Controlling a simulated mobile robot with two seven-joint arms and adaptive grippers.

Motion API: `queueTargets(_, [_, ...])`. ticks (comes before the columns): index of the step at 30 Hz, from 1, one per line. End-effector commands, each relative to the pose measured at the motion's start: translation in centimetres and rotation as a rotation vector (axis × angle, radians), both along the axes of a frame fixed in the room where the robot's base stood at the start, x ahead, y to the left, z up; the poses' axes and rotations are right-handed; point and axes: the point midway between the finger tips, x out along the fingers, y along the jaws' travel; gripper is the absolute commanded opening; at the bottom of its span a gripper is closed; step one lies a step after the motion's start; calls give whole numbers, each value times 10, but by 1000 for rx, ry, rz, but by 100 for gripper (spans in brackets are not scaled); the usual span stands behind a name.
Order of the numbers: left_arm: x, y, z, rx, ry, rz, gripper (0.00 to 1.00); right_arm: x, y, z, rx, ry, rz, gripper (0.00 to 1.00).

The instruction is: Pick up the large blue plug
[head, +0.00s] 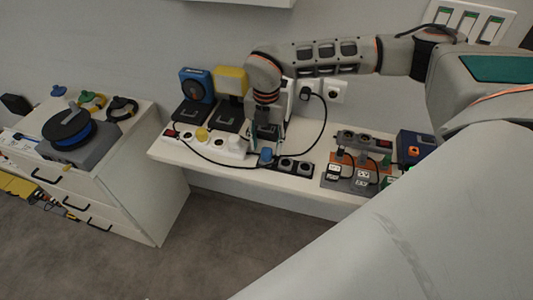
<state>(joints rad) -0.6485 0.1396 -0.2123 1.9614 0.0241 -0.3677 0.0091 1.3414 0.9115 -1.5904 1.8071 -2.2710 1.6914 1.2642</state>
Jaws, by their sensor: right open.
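A blue plug (265,157) sits at the left end of a black socket strip (292,165) on the white shelf. Another blue plug-like piece (58,90) lies at the back of the white cabinet at left; which of the two is larger I cannot tell surely. My right gripper (264,137) points down over the shelf, just above and behind the blue plug on the strip. It is open, with no object seen between its fingers. It partly hides the things behind it. My left gripper is not in view.
A white socket strip (223,145) lies left of the gripper. A blue socket box (196,86) and a yellow one (231,80) stand behind. A black cable loops from a wall socket (333,91). A cable reel (70,128) stands on the cabinet.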

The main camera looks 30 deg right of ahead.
Motion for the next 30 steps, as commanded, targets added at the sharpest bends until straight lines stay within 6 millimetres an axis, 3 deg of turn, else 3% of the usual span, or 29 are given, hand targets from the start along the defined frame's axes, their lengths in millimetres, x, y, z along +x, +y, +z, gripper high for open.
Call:
queueTargets(6, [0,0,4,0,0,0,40,-2,0,-27,1,2,1,43])
queueTargets(14, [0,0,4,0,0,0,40,-2,0,-31,1,1,0,43])
queueTargets(15, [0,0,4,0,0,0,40,-2,0,-31,1,1,1,40])
queueTargets(20, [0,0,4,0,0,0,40,-2,0,-31,1,1,1,0])
queueTargets(30, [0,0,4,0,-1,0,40,-2,0,-30,1,1,0,0])
